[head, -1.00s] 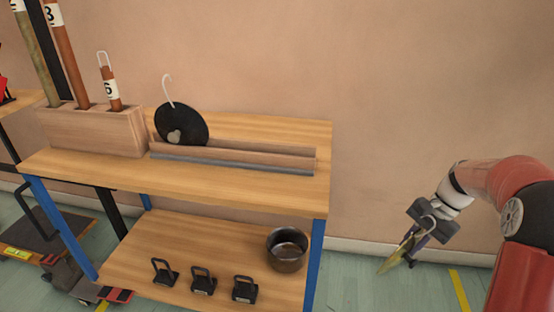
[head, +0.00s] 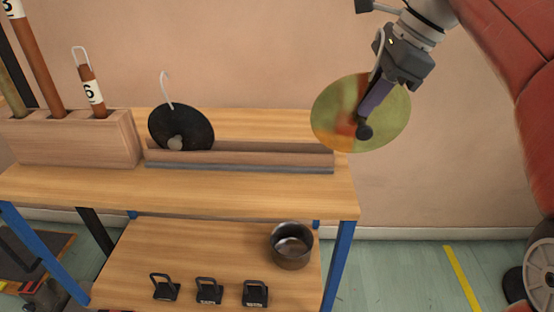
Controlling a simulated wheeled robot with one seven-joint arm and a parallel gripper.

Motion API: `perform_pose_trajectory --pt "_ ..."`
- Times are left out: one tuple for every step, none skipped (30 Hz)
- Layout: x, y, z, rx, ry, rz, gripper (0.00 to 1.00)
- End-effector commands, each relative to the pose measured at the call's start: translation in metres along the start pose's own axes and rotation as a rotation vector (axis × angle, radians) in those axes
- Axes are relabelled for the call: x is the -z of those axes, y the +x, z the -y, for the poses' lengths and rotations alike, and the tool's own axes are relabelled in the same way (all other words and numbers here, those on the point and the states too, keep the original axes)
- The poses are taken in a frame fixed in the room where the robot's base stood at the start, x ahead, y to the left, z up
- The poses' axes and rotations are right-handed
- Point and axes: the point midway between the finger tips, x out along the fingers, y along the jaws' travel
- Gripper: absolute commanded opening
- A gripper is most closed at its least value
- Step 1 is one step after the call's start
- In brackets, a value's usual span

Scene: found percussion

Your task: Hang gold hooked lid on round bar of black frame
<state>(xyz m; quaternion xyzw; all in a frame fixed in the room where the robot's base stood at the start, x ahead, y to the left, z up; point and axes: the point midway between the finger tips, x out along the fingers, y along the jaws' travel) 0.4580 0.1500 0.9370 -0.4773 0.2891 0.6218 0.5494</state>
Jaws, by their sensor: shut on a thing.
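The gold lid (head: 332,112) is a round, shiny disc held up in the air, above the right end of the workbench. My gripper (head: 366,118) is shut on the gold lid and covers its middle. A pale hook (head: 378,50) shows beside my gripper, above the lid. The lid's face is tilted toward the camera. I see no black frame with a round bar in this view.
A black hooked lid (head: 180,125) stands in a long wooden rack (head: 265,158) on the workbench (head: 250,190). A wooden block (head: 70,145) holds numbered tubes at left. The lower shelf carries a metal pot (head: 291,247) and several black weights (head: 209,290).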

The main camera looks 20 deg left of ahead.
Motion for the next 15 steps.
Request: perform_pose_trajectory --pt "0.000 0.000 0.000 0.001 0.000 0.000 0.00" --pt "0.000 0.000 0.000 0.001 0.000 0.000 0.00" --pt "0.000 0.000 0.000 0.001 -0.001 0.000 0.00" --pt "0.000 0.000 0.000 0.001 -0.001 0.000 0.00" --pt "0.000 0.000 0.001 0.001 -0.001 0.000 0.00" --pt "-0.002 0.001 0.001 0.000 -0.002 0.001 0.00" --pt "-0.004 0.002 0.003 0.000 -0.003 0.001 0.00" --pt "-0.007 0.004 0.004 0.000 -0.004 0.001 0.00" --pt "-0.013 0.007 0.006 -0.001 -0.004 0.001 0.00" --pt "-0.018 0.009 0.009 -0.001 -0.006 0.001 0.00" --pt "-0.025 0.012 0.011 -0.002 -0.007 0.002 0.00" --pt "-0.034 0.017 0.015 -0.003 -0.008 0.002 0.00" --pt "-0.041 0.020 0.018 -0.003 -0.008 0.002 0.00" --pt "-0.048 0.023 0.021 -0.002 -0.008 0.002 0.00" --pt "-0.057 0.028 0.025 -0.002 -0.008 0.002 0.00"
